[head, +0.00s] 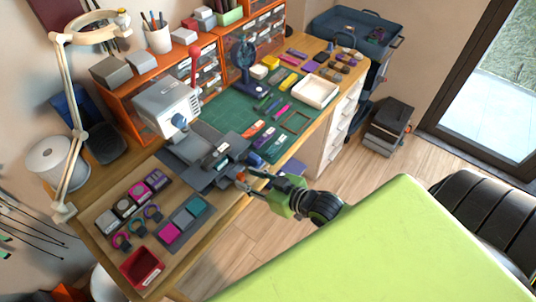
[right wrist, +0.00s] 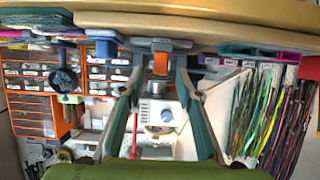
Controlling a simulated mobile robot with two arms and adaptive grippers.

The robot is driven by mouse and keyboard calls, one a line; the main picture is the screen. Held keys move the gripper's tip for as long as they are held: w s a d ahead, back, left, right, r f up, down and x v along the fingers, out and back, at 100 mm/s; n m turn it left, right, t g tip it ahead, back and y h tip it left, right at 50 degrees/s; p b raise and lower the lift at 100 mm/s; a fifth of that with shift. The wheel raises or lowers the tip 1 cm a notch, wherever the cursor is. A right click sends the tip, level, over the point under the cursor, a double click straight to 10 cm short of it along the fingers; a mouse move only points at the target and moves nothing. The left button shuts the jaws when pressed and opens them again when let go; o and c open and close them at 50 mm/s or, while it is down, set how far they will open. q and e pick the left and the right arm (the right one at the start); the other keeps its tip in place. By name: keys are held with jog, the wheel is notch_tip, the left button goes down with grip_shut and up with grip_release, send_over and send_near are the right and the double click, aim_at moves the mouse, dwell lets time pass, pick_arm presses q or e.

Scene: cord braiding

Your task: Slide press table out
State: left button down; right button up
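The white press (head: 168,105) with a red-knobbed lever stands at the back of the wooden workbench. Its grey press table (head: 200,172) lies in front of it, towards the bench's front edge. My right gripper (head: 243,178) is at the front end of these grey plates, by the bench edge. In the right wrist view my right gripper (right wrist: 160,65) has its fingers apart, with an orange piece (right wrist: 161,58) between them. Clear gaps show beside that piece; I cannot tell if either finger touches it. The press (right wrist: 158,112) shows upside down behind. My left gripper is not in view.
A green cutting mat (head: 222,122) with tools and a white tray (head: 316,92) lie right of the press. Braided loops, coloured blocks and a red bin (head: 142,268) lie left. A blue fan (head: 246,70) stands behind. Floor before the bench is clear.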

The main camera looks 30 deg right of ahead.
jog(key=v, duration=0.8)
jog(key=shift+f, duration=0.1)
dwell(0.4)
jog(key=s+d+f+m+g+h, duration=0.1)
jog(key=s+d+f, duration=0.2)
jog(key=f, duration=0.6)
jog(key=s+d+f+g+h, duration=0.2)
jog(key=f, duration=0.6)
jog(key=s+d+f+m+g+h, duration=0.1)
jog(key=s+d+f, duration=0.2)
jog(key=f, duration=0.6)
jog(key=s+a+f+g, duration=0.3)
jog(key=s+f, duration=0.6)
jog(key=s, duration=0.3)
jog(key=s+a+f+g, duration=0.4)
jog(key=s+a+f, duration=0.1)
jog(key=s+f, duration=0.5)
jog(key=shift+s+g+h, duration=0.3)
jog(key=shift+s, duration=0.75)
